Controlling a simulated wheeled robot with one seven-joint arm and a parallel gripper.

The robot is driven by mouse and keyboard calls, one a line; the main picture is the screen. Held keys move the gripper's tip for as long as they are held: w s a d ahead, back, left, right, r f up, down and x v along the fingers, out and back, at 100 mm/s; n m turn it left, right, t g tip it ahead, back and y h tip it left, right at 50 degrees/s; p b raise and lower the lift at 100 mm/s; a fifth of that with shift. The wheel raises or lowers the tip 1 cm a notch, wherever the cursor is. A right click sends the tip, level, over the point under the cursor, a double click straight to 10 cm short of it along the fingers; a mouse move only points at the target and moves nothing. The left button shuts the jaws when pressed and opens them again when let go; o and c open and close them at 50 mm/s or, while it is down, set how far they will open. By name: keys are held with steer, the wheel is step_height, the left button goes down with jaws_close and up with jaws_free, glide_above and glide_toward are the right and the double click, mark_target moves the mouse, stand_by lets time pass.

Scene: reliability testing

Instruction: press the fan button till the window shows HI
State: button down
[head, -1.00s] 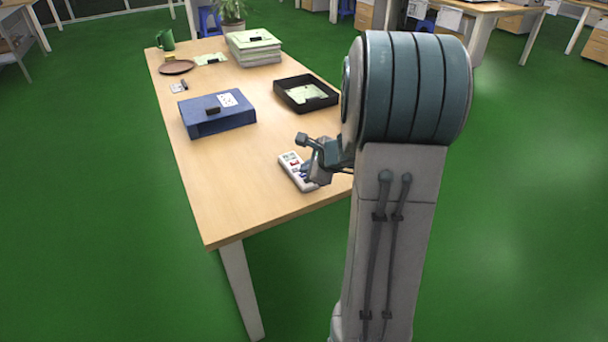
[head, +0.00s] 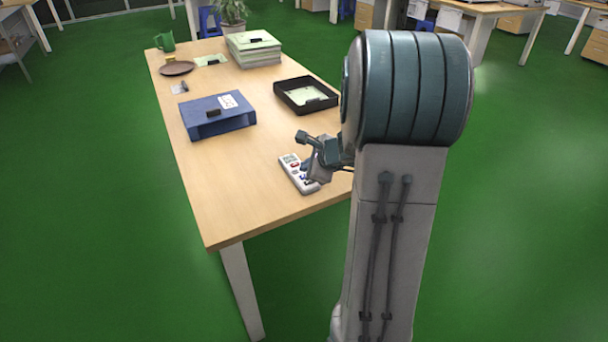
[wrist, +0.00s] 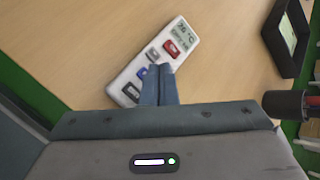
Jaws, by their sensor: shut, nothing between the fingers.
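A white remote control (wrist: 150,64) lies at a slant on the wooden table, and it also shows in the head view (head: 290,164). Its greenish window (wrist: 184,32) reads about 26 °C; the smaller line below is too small to read surely. A red button (wrist: 171,48) lies nearest the window, then a grey one (wrist: 152,56), a blue one (wrist: 142,73) and a dark one (wrist: 131,91). My gripper (wrist: 160,67) is shut and empty, fingertips over the remote beside the grey and blue buttons. I cannot tell whether they touch it.
A black tray (head: 285,101) with paper lies behind the remote, and a blue binder (head: 213,126) lies to its left. The table's front left (head: 225,210) is clear.

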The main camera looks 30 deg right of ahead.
steer(key=shift+r, duration=0.1)
step_height(320, 180, up, 5)
steer(key=p, duration=0.4)
stand_by(1.5)
